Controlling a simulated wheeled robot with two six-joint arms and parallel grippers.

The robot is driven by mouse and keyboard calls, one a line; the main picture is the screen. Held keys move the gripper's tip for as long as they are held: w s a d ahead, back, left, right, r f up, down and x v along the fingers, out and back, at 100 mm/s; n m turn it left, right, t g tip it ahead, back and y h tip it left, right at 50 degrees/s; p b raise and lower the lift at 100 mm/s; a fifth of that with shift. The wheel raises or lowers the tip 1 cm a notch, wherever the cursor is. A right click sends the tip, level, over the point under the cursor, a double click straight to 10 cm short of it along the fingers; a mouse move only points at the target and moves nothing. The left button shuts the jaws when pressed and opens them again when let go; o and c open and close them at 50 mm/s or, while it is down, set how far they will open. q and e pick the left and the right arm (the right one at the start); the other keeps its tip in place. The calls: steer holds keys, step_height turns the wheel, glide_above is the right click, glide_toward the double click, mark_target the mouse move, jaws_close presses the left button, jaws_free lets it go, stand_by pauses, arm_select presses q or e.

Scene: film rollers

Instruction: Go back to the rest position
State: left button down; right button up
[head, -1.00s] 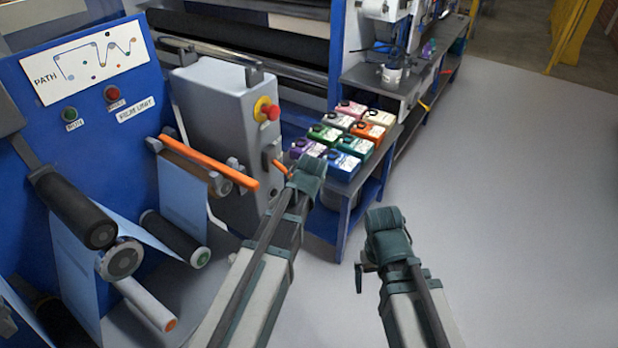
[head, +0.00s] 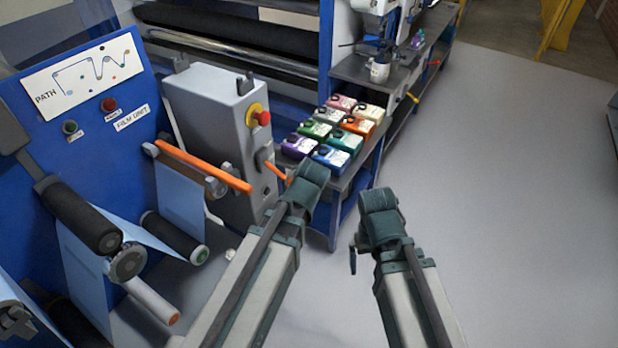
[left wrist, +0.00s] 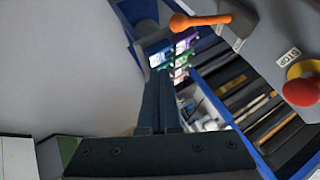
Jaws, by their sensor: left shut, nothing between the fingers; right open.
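My left arm comes in from the lower left in the head view. Its gripper (head: 308,180) is near the middle, in front of the bench and right of the grey control box. In the left wrist view the left gripper's fingers (left wrist: 158,105) are together with nothing between them. My right gripper (head: 354,258) is over the bare floor, right of the left one. One dark finger of it shows pointing down, and it holds nothing that I can see.
The grey control box (head: 208,130) has a red stop button (head: 264,118) and an orange lever (head: 274,170). The blue film unit (head: 92,165) with rollers stands left. Several coloured cartons (head: 330,158) stand on the bench (head: 362,170). The floor (head: 500,210) at right is clear.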

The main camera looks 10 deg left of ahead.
arm_select(q)
steer(key=s+d+f+g+b, duration=0.2)
steer(key=s+f, duration=0.2)
steer(key=s, duration=0.2)
steer(key=s+d+f+n+g+b, duration=0.1)
steer(key=s+d+f+g+b, duration=0.1)
steer(key=s, duration=0.5)
steer(key=s+d+f+g+b, duration=0.2)
steer(key=s+d+f+g, duration=0.1)
steer(key=s+f, duration=0.3)
steer(key=shift+s+d+n+g+h+b, duration=0.3)
steer(key=shift+s+d+n+g+h, duration=0.15)
steer(key=shift+g, duration=0.25)
